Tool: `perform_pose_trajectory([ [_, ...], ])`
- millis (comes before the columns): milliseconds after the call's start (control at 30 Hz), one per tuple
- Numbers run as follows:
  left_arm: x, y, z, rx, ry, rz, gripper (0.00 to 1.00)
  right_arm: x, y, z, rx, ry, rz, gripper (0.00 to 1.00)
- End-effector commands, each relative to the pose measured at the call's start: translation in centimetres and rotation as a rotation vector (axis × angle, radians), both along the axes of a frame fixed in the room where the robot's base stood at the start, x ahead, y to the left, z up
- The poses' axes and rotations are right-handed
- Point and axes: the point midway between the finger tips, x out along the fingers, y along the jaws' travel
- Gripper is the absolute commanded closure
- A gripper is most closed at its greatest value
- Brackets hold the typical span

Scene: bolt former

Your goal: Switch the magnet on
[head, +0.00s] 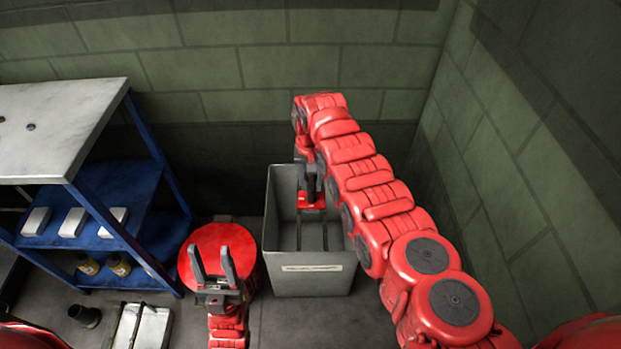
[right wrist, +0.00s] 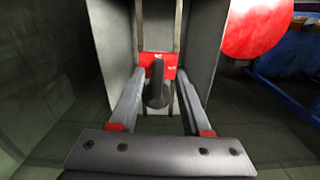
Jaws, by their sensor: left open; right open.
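The magnet is a red block (right wrist: 146,60) with a dark lever (right wrist: 157,88) standing on it, inside a tall grey bin (head: 309,281). My right gripper (right wrist: 160,76) is open and reaches down into the bin. Its fingers stand on either side of the lever, with space showing between them and it. Whether they touch the block is unclear. My left gripper (head: 212,256) is open and empty, above a red round lid (head: 206,238) left of the bin.
Thin upright bars (head: 325,236) run inside the bin, close to the magnet. A blue shelf (head: 143,207) with white blocks and a grey top stands at left. A dark cup (head: 85,315) and a pale flat box (head: 143,327) are on the floor. Green walls close the back and right.

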Motion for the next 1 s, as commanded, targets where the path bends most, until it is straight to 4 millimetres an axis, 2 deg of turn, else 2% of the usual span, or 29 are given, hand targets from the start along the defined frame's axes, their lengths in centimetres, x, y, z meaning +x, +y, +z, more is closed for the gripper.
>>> perform_pose_trajectory([
  [167, 0.0, 0.0, 0.6, 0.000, 0.000, 0.000, 0.50, 0.1, 0.0, 2.0, 0.001, -0.003, 0.000, 0.53],
  [233, 0.0, 0.0, 0.9, 0.000, 0.000, 0.000, 0.50, 0.2, 0.0, 3.3, 0.002, -0.008, -0.002, 0.53],
  [500, 0.0, 0.0, 0.8, 0.000, 0.000, 0.000, 0.50, 0.1, 0.0, 10.6, 0.002, -0.005, -0.001, 0.53],
  [700, 0.0, 0.0, 0.9, 0.000, 0.000, 0.000, 0.50, 0.1, 0.0, 15.0, 0.001, -0.005, 0.000, 0.53],
  [800, 0.0, 0.0, 1.0, 0.000, 0.000, 0.000, 0.50, 0.1, 0.0, 16.3, 0.001, -0.003, 0.000, 0.53],
  [1000, 0.0, 0.0, 1.0, 0.000, 0.000, 0.000, 0.50, 0.0, 0.0, 17.1, 0.000, 0.002, 0.000, 0.53],
])
